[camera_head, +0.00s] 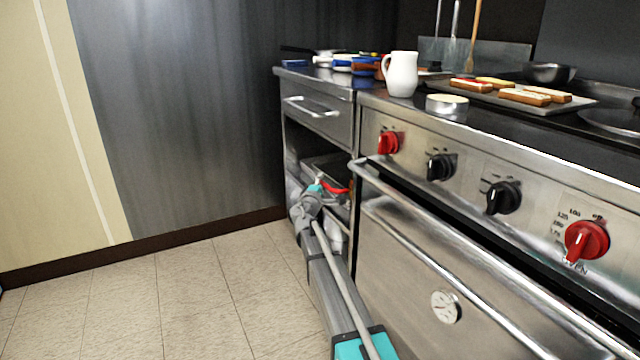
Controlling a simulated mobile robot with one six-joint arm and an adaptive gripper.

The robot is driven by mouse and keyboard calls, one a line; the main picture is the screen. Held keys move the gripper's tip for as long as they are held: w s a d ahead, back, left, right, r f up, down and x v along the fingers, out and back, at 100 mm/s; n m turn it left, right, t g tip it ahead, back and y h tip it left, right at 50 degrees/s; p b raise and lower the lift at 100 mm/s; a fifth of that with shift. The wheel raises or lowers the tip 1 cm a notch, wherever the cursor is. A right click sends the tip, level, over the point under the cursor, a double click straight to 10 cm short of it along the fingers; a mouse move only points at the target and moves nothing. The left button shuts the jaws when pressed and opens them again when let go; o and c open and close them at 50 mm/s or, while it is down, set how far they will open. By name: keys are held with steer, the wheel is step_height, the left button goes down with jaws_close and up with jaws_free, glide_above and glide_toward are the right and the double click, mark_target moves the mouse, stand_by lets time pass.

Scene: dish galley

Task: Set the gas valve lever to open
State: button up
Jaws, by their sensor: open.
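A red lever (337,189), which looks like the gas valve lever, shows in the open bay under the counter left of the range. It lies roughly level in the picture, but its exact setting is too small to read. My gripper (316,190) is at the far end of my grey arm, at the front of this bay. It appears just left of the red lever and is open. Its fingertips are small and partly hidden, so I cannot tell whether they touch the lever. The valve body and pipe are mostly hidden.
The range (430,255) with its oven handle and several red and black knobs stands close on the right. A white pitcher (401,74), a small tin (447,106) and a food tray (545,103) sit on top. A drawer (318,117) is above the bay. The tiled floor (190,290) at left is clear.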

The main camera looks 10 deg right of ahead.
jaws_close()
steer(key=shift+a, duration=0.2)
stand_by(0.4)
